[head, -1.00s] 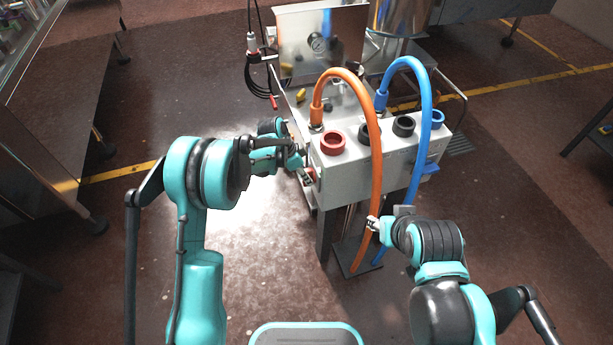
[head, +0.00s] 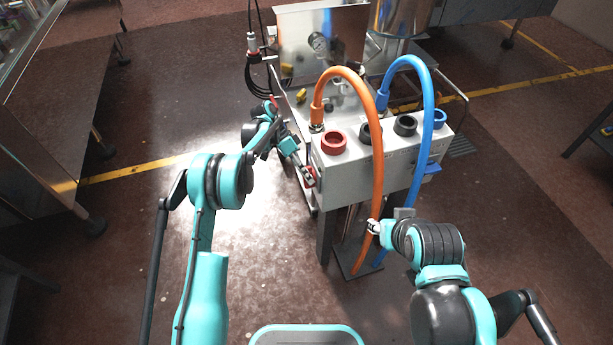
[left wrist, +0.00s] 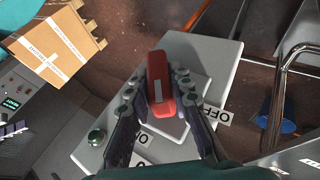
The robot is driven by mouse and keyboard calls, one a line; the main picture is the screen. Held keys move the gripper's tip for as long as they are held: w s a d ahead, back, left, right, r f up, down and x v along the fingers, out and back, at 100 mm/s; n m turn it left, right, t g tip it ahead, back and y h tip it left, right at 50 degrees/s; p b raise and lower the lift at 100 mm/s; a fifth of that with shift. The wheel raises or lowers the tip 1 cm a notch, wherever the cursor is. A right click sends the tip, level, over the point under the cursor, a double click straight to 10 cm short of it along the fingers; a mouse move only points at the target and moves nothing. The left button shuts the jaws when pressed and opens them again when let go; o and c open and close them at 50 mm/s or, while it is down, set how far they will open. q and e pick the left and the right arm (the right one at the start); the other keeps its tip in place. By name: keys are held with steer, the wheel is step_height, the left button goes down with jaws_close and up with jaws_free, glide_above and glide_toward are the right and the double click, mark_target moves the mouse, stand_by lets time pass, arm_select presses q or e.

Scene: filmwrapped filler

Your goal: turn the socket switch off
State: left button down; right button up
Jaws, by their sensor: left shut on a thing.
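The socket switch has a red handle (left wrist: 160,85) with a pale stripe, on a grey plate (left wrist: 180,128) on the side of the grey box. In the left wrist view an OFF label (left wrist: 215,113) lies to the right of the handle and an ON label (left wrist: 143,140) to the lower left. The handle points up the picture, tilted slightly. My left gripper (left wrist: 158,92) is shut on the red handle, one finger on each side. In the head view, my left gripper (head: 306,177) is at the box's left side. My right gripper (head: 373,227) is beside the orange hose; its jaws are unclear.
The grey socket box (head: 350,180) carries an orange hose (head: 375,150), a blue hose (head: 428,130) and a red socket (head: 333,141). A steel table (head: 45,120) stands at far left. A cardboard box (left wrist: 58,45) shows in the left wrist view. Floor is clear between.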

stand_by(0.4)
arm_select(q)
steer(key=c, duration=1.4)
jaws_free()
steer(key=shift+o, duration=0.2)
steer(key=v, duration=1.2)
steer(key=shift+w+f, duration=0.1)
